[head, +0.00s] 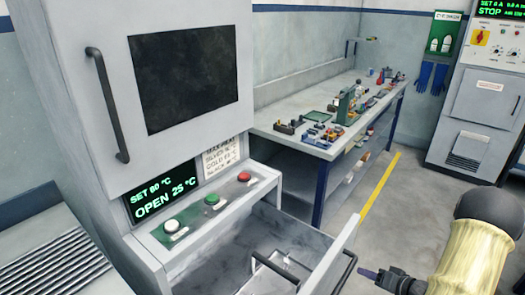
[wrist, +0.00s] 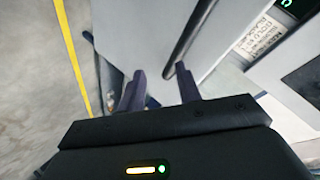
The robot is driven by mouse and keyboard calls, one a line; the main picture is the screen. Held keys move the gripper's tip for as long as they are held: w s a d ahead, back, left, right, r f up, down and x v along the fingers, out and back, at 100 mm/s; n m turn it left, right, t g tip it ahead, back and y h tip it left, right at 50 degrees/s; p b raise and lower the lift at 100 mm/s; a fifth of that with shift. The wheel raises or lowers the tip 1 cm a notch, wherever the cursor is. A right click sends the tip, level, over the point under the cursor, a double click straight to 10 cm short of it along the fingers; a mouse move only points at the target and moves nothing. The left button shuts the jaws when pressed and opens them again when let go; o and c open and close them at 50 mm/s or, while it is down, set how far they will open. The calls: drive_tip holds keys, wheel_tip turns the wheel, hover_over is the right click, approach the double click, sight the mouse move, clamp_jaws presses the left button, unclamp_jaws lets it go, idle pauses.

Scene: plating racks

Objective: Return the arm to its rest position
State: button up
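My gripper (head: 378,277) is at the lower right of the head view, just right of the pulled-out drawer (head: 335,258) and its dark handle. In the wrist view, the two dark fingers of my gripper (wrist: 160,82) stand apart with nothing between them. The pale drawer front and a dark handle bar (wrist: 190,40) lie beyond the fingers; I cannot tell the exact gap. Part of my arm shows at the right edge of the head view.
The oven cabinet (head: 75,100) has a shut windowed door, three buttons and a display reading SET 80, OPEN 25. A cluttered workbench (head: 285,140) stands behind. Grey floor (head: 400,205) with a yellow line is clear.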

drive_tip(key=w+a+r+n+g+h+p, duration=0.1)
drive_tip(key=a+r+g+h+p, duration=0.2)
drive_tip(key=r, duration=0.4)
drive_tip(key=w+a+r+n+h+p, duration=0.1)
drive_tip(key=w+a+r+h, duration=0.1)
drive_tip(key=a+r+h, duration=0.3)
drive_tip(key=s+a+r+g+p, duration=0.1)
drive_tip(key=s+a+r+g, duration=0.1)
drive_tip(key=s+a+r, duration=0.3)
drive_tip(key=s+a+r+n+g+y+p, duration=0.1)
drive_tip(key=s+a+r+g+p, duration=0.1)
drive_tip(key=s+a+r, duration=0.3)
drive_tip(key=s+a+g, duration=0.1)
drive_tip(key=s, duration=0.3)
drive_tip(key=shift+s+a, duration=0.35)
drive_tip(key=shift+s, duration=0.05)
